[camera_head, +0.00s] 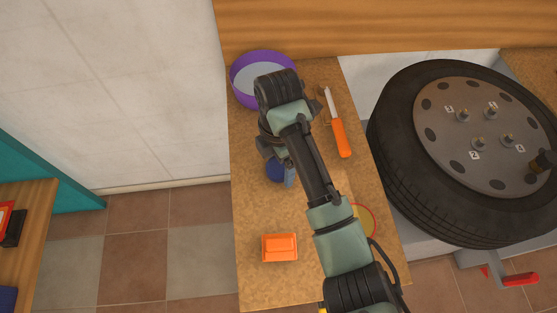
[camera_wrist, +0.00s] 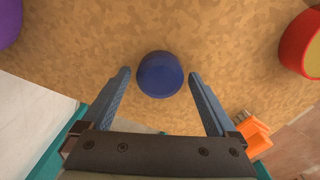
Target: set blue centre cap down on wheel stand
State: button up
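The blue centre cap (camera_wrist: 160,75) is a round dark-blue piece on the speckled brown bench top (camera_wrist: 235,50). In the wrist view it lies between my gripper's (camera_wrist: 159,73) two fingertips, with a gap on each side. My gripper is open. In the head view the cap (camera_head: 274,172) is partly hidden under my arm, and one fingertip (camera_head: 289,178) shows beside it. To the right, a black tyre with a grey wheel disc (camera_head: 455,165), bearing several numbered studs, lies over a grey support (camera_head: 408,228). I cannot tell which surface is the wheel stand.
A purple bowl (camera_head: 240,92) stands at the bench's far end. An orange-handled tool (camera_head: 340,138) lies right of my wrist. An orange tray (camera_head: 279,247) is near the front. A red-rimmed round container (camera_head: 371,218) is partly behind my arm. The left bench edge drops to tiled floor.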

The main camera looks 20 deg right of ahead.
aim_at(278, 166)
jog(key=shift+o, duration=0.2)
notch_tip(278, 166, up, 12)
jog(key=p, duration=0.6)
jog(key=shift+r, duration=0.2)
jog(key=w+a+r+m+t, duration=0.3)
jog(key=w+a+r+t, duration=0.45)
jog(key=w+r, duration=0.35)
jog(key=w+a+r+m+t+y, duration=0.1)
jog(key=w+a+r+m+t, duration=0.15)
jog(key=r, duration=0.45)
jog(key=w+a+r+m+t+y, duration=0.1)
jog(key=a+r+m+t, duration=0.2)
jog(key=r, duration=0.5)
jog(key=s+a+r+m+t, duration=0.1)
jog(key=s+r+m+t, duration=0.3)
jog(key=r, duration=0.7)
jog(key=s+a+r+m+t, duration=0.2)
jog(key=s+r+t, duration=0.4)
jog(key=r, duration=0.4)
jog(key=s+d+r+m+t+h, duration=0.2)
jog(key=s+r+m+t, duration=0.2)
jog(key=s+r, duration=0.3)
jog(key=shift+s+r+m, duration=0.35)
jog(key=shift+s+m, duration=0.1)
jog(key=shift+s, duration=0.7)
